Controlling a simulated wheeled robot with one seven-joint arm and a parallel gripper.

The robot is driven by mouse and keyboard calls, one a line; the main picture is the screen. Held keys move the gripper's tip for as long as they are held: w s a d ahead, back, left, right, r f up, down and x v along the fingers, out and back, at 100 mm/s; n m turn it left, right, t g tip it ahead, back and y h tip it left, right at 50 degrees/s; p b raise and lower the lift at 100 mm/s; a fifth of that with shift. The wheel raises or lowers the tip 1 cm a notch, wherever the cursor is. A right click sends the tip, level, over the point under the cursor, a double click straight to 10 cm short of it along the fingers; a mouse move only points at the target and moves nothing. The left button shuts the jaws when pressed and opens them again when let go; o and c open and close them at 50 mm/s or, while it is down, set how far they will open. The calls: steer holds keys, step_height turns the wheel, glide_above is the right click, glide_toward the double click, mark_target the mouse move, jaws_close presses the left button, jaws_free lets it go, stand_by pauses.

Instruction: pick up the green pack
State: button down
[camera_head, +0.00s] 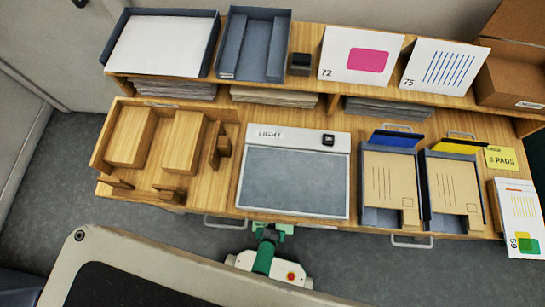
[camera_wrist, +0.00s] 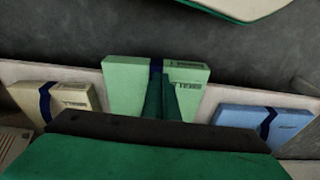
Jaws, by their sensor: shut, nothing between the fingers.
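The green pack (camera_wrist: 133,82) is pale green with a dark blue band and small print on its edge. It lies in the middle of the wrist view on a pale surface (camera_wrist: 86,76). My gripper's green fingers (camera_wrist: 161,80) are together, with nothing between them, and overlap the pack's middle in the picture. I cannot tell whether they touch it. In the head view my green and white arm (camera_head: 265,258) shows in front of the table; its fingertips cannot be made out there. The green pack does not show in the head view.
A beige pack (camera_wrist: 70,98) lies left of the green pack and a blue pack (camera_wrist: 246,117) right of it, both apart from it. The wooden table (camera_head: 228,150) carries a light pad (camera_head: 295,180), blocks and trays. Drawer handles (camera_head: 411,243) stick out at its front.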

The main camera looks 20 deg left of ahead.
steer(key=s, duration=0.6)
steer(key=shift+s+d, duration=0.15)
steer(key=shift+d, duration=0.3)
steer(key=c, duration=2)
jaws_free()
steer(key=shift+r, duration=0.15)
steer(key=o, duration=0.5)
steer(key=shift+n+t, duration=0.3)
steer(key=shift+t, duration=0.5)
steer(key=w+r, duration=0.2)
steer(key=w, duration=0.1)
steer(key=w+r, duration=0.2)
steer(key=w, duration=0.2)
steer(key=w+r, duration=0.3)
steer(key=w, duration=0.1)
steer(key=shift+a+r, duration=0.1)
steer(key=shift+a, duration=0.1)
steer(key=x, duration=0.3)
steer(key=shift+a+f, duration=0.3)
steer(key=shift+a, duration=0.05)
steer(key=shift+x, duration=2.75)
steer(key=shift+w+f, duration=0.15)
steer(key=shift+f, duration=0.3)
steer(key=shift+a+f, duration=0.25)
